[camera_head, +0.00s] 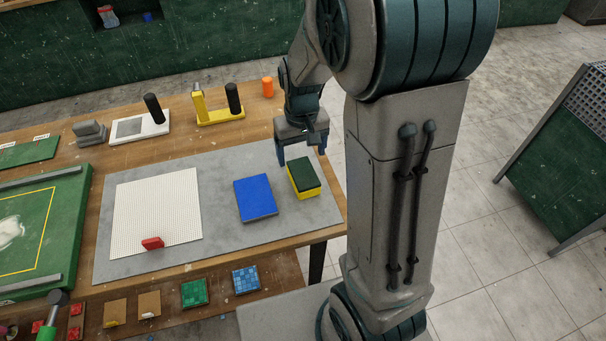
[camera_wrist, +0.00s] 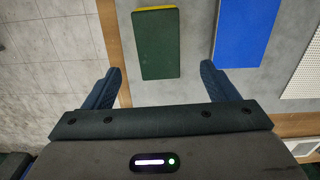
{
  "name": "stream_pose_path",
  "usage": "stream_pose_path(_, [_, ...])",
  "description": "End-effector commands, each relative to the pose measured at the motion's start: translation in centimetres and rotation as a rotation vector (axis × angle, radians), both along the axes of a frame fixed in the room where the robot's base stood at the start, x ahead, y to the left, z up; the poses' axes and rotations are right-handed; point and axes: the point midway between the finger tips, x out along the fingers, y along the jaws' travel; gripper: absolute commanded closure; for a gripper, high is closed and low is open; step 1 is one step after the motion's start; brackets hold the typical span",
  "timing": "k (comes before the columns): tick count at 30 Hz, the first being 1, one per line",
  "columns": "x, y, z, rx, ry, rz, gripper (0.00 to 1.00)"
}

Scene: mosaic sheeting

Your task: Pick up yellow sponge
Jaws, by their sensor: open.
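The yellow sponge (camera_head: 311,194) has a dark green top and lies flat on the grey mat near the mat's right end. In the wrist view the sponge (camera_wrist: 157,45) shows mostly its green top, with a thin yellow strip at the far edge. My gripper (camera_head: 301,151) is open and empty, fingers pointing down, on the far side of the sponge in the head view. In the wrist view the sponge lies ahead of the gap between the two fingertips (camera_wrist: 161,68), apart from both.
A blue block (camera_head: 255,198) lies left of the sponge on the grey mat (camera_head: 222,165). A white ribbed sheet (camera_head: 160,205) with a red piece (camera_head: 153,243) is farther left. Yellow (camera_head: 220,117) and white (camera_head: 140,130) tools with black handles and an orange cylinder (camera_head: 267,87) stand at the back.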

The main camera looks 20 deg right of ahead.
Motion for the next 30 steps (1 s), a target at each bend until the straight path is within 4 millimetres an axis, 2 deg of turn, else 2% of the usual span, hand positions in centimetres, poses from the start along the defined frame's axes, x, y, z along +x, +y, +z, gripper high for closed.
stream_pose_path(3, [-0.1,0.0,-2.0,-0.001,0.004,-0.001,0.20])
stream_pose_path(11, [-0.2,0.0,-3.7,0.000,0.001,-0.001,0.20])
stream_pose_path(21, [-0.7,-0.2,-7.8,0.000,0.003,-0.001,0.20])
stream_pose_path(30, [-0.6,-0.2,-8.6,0.000,-0.001,0.000,0.20])
